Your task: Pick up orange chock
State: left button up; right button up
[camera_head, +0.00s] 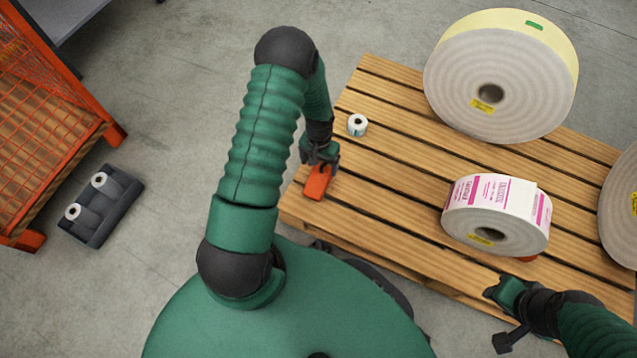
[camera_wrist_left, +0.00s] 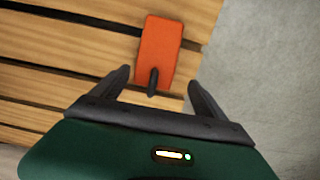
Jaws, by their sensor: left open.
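The orange chock (camera_head: 318,183) lies on the wooden pallet (camera_head: 376,210) near its left edge. In the left wrist view the chock (camera_wrist_left: 159,50) is a flat orange block with a dark loop at its near end. My left gripper (camera_head: 321,158) is directly at the chock in the head view. In the wrist view its two fingers (camera_wrist_left: 158,88) are spread, with the chock's looped end between or just beyond them; I cannot tell the height gap. Nothing is held. My right gripper (camera_head: 503,318) is at the lower right, beside the pallet's front edge; its jaws are unclear.
A small white roll (camera_head: 357,125) stands on the pallet near the chock. Large label rolls (camera_head: 498,85) and a pink-printed roll (camera_head: 496,208) occupy the right. An orange mesh cage (camera_head: 50,130) and dark tray (camera_head: 122,195) are at left.

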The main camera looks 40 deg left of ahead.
pick_arm(q)
jog(key=shift+f, duration=0.5)
jog(key=f+b, duration=0.2)
jog(key=d+f+b, duration=0.1)
jog(key=f+b, duration=0.1)
jog(key=b, duration=0.1)
jog(key=shift+s+d+f, duration=0.15)
jog(key=shift+d+f, duration=0.05)
jog(key=shift+a, duration=0.2)
jog(key=shift+c, duration=0.4)
jog(key=shift+d+r, duration=0.1)
jog(key=c, duration=0.7)
grip_shut()
